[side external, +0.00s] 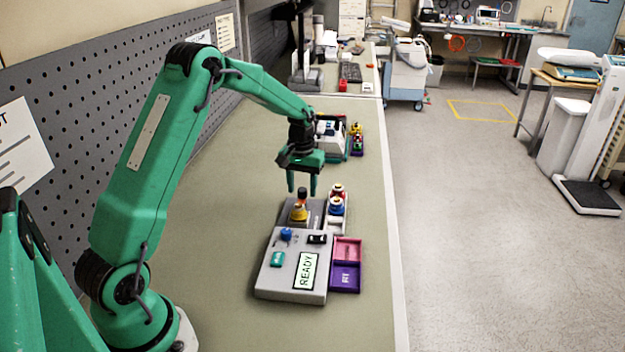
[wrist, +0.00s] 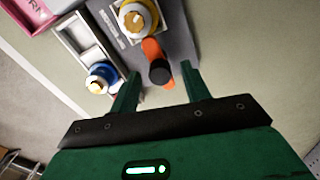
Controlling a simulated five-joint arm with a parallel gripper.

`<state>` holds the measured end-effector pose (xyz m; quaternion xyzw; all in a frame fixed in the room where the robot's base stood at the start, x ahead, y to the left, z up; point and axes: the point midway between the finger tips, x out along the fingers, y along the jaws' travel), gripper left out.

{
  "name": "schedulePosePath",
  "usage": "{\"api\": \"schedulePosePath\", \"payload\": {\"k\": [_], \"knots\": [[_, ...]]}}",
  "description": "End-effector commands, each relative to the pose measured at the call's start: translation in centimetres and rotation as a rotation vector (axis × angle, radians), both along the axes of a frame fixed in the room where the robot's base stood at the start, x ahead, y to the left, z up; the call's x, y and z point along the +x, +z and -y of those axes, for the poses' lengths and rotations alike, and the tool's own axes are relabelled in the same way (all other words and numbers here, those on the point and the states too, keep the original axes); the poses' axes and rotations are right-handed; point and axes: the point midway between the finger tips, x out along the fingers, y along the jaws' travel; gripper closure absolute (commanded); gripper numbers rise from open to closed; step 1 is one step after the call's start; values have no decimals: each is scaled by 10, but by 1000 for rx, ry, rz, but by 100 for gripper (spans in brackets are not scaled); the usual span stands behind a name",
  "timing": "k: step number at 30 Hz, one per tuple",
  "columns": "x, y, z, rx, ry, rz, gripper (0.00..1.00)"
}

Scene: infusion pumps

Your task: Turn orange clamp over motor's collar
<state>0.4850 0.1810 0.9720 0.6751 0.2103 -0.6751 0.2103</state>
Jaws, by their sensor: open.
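The orange clamp (wrist: 151,48) has a black knob (wrist: 160,72) and lies beside the motor in the wrist view; its black top also shows in the side view (side external: 302,193). The motor (wrist: 136,20) has a white and yellow round collar and stands on a grey mount; in the side view its yellow part (side external: 299,213) sits below the knob. I cannot tell whether the clamp touches the collar. My gripper (side external: 302,190) is open and points down above the clamp. In the wrist view its fingers (wrist: 160,71) flank the black knob, with nothing held.
The grey pump box (side external: 277,271) with a READY screen stands in front. Pink (side external: 347,249) and purple (side external: 345,278) trays adjoin its right side. A rack holds a blue-and-white part (side external: 336,206) right of the motor. Another pump (side external: 330,127) stands behind. The bench left of the box is clear.

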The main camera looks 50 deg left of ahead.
Motion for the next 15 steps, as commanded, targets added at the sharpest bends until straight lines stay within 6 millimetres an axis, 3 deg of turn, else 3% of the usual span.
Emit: {"api": "schedulePosePath", "payload": {"k": [8, 15], "knots": [[0, 13, 0, 1, 0, 1, 53], [1, 43, 0, 1, 0, 3, 53]]}}
